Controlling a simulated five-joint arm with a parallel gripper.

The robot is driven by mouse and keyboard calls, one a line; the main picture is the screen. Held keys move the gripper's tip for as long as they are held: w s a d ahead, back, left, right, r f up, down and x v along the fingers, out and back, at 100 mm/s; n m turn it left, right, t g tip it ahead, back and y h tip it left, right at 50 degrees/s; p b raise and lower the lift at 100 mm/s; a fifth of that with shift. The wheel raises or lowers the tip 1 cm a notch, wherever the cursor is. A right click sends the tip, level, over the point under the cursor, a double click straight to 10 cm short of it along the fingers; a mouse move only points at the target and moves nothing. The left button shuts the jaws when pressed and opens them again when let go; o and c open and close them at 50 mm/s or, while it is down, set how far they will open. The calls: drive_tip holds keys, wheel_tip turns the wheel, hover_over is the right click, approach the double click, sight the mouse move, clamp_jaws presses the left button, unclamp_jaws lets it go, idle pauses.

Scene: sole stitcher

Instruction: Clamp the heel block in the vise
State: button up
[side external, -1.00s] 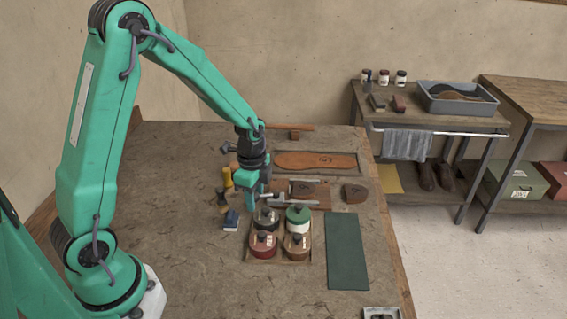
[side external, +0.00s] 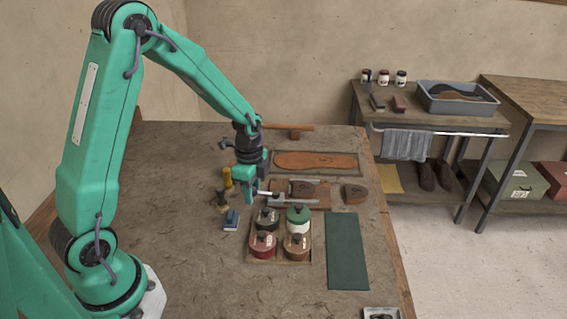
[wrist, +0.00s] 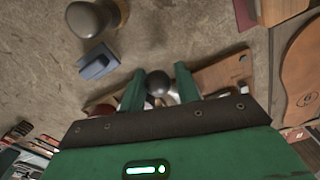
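A low brown vise-like assembly (side external: 322,190) lies on the bench, with a metal rod at its left end. A dark brown rounded block (side external: 303,187) sits in its middle, and a similar one (side external: 355,194) at its right end. I cannot tell for sure which is the heel block, or whether anything is clamped. My gripper (side external: 250,198) points down at the left end, by the rod. In the wrist view my open fingers stand either side of a dark round knob (wrist: 158,82). I cannot tell whether they touch it. Part of the assembly is hidden behind the gripper there.
A tray (side external: 281,259) of several lidded pots stands just in front of the gripper. A green mat (side external: 346,250) is front right; a sole-shaped piece (side external: 315,160) lies behind. The left bench is clear.

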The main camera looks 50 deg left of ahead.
drive_tip(key=shift+w+a, duration=0.8)
drive_tip(key=shift+a, duration=0.05)
idle(0.5)
drive_tip(key=shift+w+a, duration=0.15)
drive_tip(key=shift+w, duration=0.15)
drive_tip(key=shift+w+a, duration=0.3)
drive_tip(key=shift+w, duration=0.25)
drive_tip(key=o, duration=0.4)
drive_tip(key=shift+c, duration=0.2)
